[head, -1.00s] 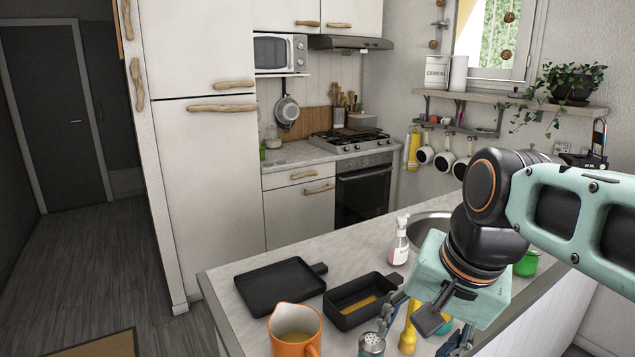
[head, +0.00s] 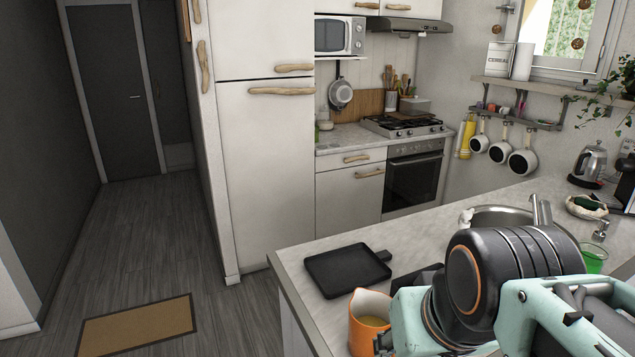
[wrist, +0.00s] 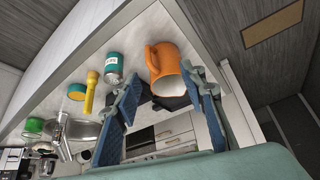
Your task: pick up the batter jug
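The batter jug is an orange jug (head: 369,320) with yellow batter inside. It stands upright near the front corner of the counter in the head view, its right side partly covered by my arm. In the wrist view the jug (wrist: 170,66) shows its handle to the left and its open mouth toward me. My gripper (wrist: 165,90) is open and empty, with its blue fingers spread wide. The jug lies ahead of the gap between the fingertips, nearer the right finger. In the head view the gripper is mostly hidden behind my arm.
A black square tray (head: 338,272) lies left of and behind the jug. A dark pan (head: 417,279) is mostly hidden by my arm. A teal-labelled can (wrist: 113,66) and a yellow bottle-like item (wrist: 91,92) stand close by. Open floor (head: 160,230) lies left of the counter.

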